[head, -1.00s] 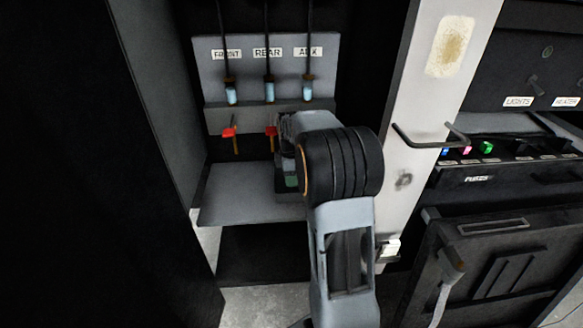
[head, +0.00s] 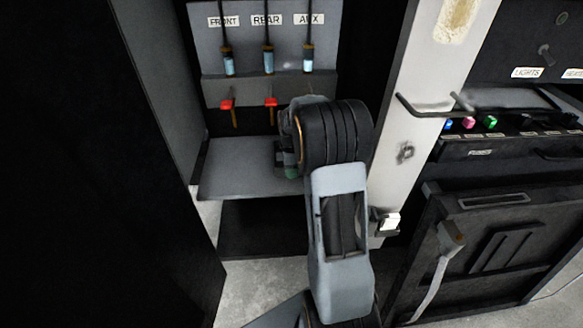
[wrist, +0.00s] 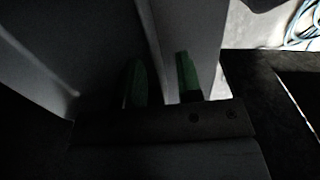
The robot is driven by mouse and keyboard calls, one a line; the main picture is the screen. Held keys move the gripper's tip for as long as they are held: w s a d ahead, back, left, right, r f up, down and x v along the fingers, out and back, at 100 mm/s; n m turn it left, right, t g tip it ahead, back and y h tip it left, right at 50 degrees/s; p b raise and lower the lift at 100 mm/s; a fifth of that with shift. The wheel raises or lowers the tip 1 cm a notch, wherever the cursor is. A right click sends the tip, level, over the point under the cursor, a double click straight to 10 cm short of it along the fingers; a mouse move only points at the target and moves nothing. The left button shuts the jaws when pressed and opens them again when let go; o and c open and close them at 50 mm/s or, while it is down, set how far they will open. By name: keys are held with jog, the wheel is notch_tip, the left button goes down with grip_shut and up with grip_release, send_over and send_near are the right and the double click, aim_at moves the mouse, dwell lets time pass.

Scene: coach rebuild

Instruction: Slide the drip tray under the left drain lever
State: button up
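Two red drain levers show below the gauges in the head view: the left drain lever (head: 227,104) under FRONT and the middle one (head: 270,102) under REAR. A third under AUX is not visible; my arm covers that spot. My gripper (wrist: 161,78) has two green-padded fingers, apart in the dark wrist view, with a grey surface behind them. I cannot tell if anything lies between them. In the head view my wrist hides most of the gripper, at the right of the grey shelf (head: 240,168). I cannot pick out a separate drip tray.
Cabinet walls stand at left and behind the shelf. A pale post (head: 405,110) with a dark handle (head: 425,113) is right of my arm. A fuse panel (head: 480,152) and dark hatch (head: 500,245) lie farther right. The shelf's left part is clear.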

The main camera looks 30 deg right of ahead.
jog(key=shift+c, duration=0.5)
grip_shut()
jog(key=shift+a, duration=0.15)
